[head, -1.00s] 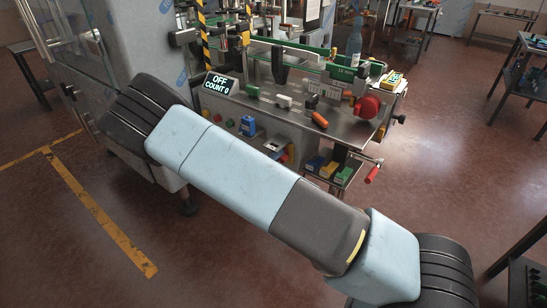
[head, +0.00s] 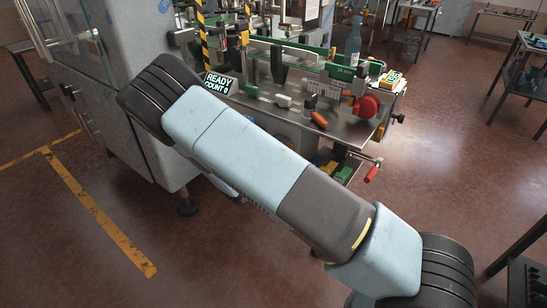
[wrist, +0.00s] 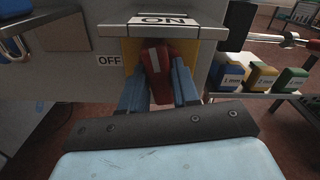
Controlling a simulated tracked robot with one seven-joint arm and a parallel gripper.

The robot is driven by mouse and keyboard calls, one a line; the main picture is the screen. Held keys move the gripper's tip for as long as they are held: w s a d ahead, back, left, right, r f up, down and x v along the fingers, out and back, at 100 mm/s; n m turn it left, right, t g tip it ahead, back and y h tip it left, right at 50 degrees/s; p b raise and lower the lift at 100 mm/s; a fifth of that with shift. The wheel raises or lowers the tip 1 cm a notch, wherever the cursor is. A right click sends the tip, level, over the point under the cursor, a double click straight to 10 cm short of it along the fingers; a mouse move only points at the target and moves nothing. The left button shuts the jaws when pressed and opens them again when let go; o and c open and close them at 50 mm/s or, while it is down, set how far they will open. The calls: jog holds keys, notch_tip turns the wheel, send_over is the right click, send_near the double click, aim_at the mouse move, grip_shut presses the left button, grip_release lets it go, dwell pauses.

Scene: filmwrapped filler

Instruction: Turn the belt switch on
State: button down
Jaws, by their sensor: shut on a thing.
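The belt switch is a red lever (wrist: 155,62) with a white stripe, set in a yellow-edged recess in the machine's front, in the wrist view. My gripper (wrist: 158,82) has its two blue fingers shut on the lever from both sides. The ON label (wrist: 164,20) is upside down on a ledge above the lever, and the OFF label (wrist: 109,61) is to its left. The machine's display (head: 218,83) reads READY, COUNT 0 in the head view. There my arm hides the switch and my gripper.
A side shelf with blue, yellow and green boxes (wrist: 261,76) is to the right of the switch. A red-ended crank handle (head: 371,174) sticks out at the machine's right. A red knob (head: 366,106) and a bottle (head: 353,42) are on top.

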jog(key=shift+a+f+m, duration=0.1)
jog(key=shift+m, duration=1)
jog(key=c, duration=1.1)
grip_release()
jog(key=shift+o, duration=0.9)
jog(key=v, duration=1.3)
jog(key=shift+s+a, duration=0.25)
